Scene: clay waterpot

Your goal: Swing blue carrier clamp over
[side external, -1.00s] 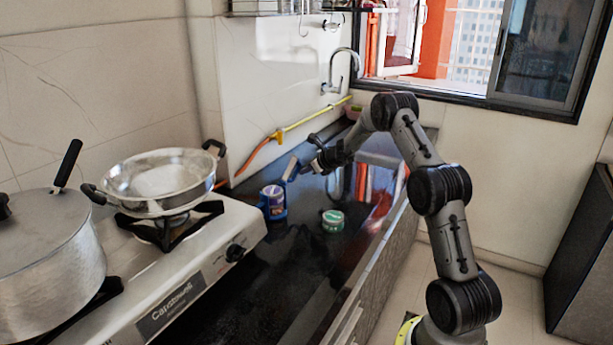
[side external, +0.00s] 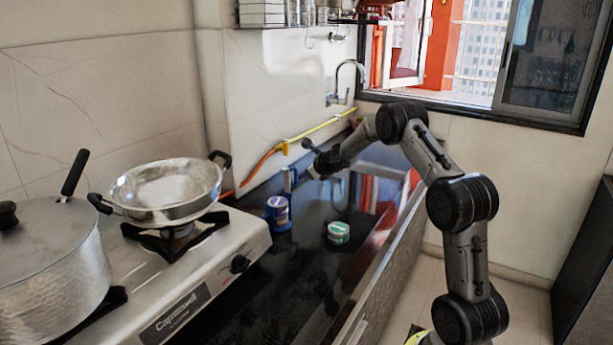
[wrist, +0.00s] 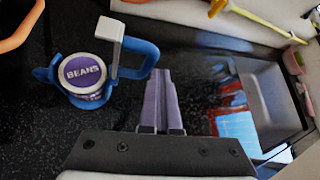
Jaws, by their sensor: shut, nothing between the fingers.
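The blue carrier (side external: 277,219) stands on the dark counter right of the stove. It also shows at the upper left of the wrist view (wrist: 138,73). A purple-labelled can (wrist: 84,74) marked BEANS sits in it. A pale grey upright bar (wrist: 109,30), which looks like the clamp, rises beside the can, joined to the blue loop on the right. My gripper (wrist: 164,74) is shut and empty, its fingertips just right of and below that loop. I cannot tell whether they touch it. In the side view my gripper (side external: 314,172) is right of the carrier's upright part (side external: 290,178).
A green-and-white tin (side external: 338,232) stands on the counter to the right of the carrier. The stove (side external: 205,262) with a steel pan (side external: 165,188) is on the left. A yellow-orange hose (side external: 310,132) runs along the wall. The sink (wrist: 275,100) lies right.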

